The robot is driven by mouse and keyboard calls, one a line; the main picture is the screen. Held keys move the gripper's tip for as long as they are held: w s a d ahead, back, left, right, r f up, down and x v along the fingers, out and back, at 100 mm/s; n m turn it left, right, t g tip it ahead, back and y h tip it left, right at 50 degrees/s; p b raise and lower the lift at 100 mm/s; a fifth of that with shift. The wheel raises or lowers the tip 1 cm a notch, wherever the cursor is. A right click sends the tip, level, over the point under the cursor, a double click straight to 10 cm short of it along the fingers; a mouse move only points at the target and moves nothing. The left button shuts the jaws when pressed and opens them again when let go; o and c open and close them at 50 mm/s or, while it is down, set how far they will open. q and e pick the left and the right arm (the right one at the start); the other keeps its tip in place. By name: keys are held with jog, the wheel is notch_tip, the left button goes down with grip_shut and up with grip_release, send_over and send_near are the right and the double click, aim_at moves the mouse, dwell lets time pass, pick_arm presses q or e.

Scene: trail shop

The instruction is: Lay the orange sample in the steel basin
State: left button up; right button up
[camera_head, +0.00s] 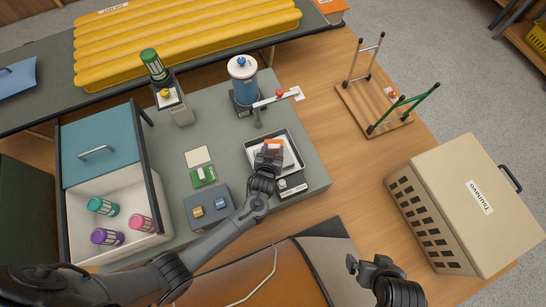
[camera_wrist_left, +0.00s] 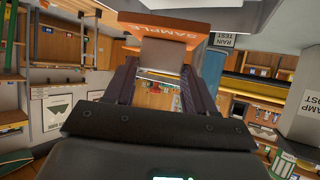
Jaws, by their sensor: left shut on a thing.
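The orange sample (camera_head: 273,146) is a small tag held at the tip of my left gripper (camera_head: 268,157), which is shut on it. In the left wrist view the sample (camera_wrist_left: 165,25) shows the word SAMPLE, above a pale grey-brown part between the fingers (camera_wrist_left: 163,90). The steel basin (camera_head: 292,147) is a shallow, square, dark-rimmed tray on the grey mat; the sample is over it in the head view. I cannot tell whether they touch. My gripper hides part of the basin. My right gripper (camera_head: 367,266) is open and empty, low in the head view.
A blue pump (camera_head: 243,85) with a lever arm (camera_head: 272,99) stands just behind the basin. A small dark device (camera_head: 292,185) sits in front of it. A white bin (camera_head: 85,190) with bottles is at left, a beige crate (camera_head: 450,205) at right.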

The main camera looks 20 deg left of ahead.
pick_arm(q)
jog(key=shift+f+b, duration=1.05)
jog(key=shift+f, duration=1.4)
jog(key=shift+f, duration=0.1)
jog(key=o, duration=1.1)
jog(key=shift+f, duration=0.1)
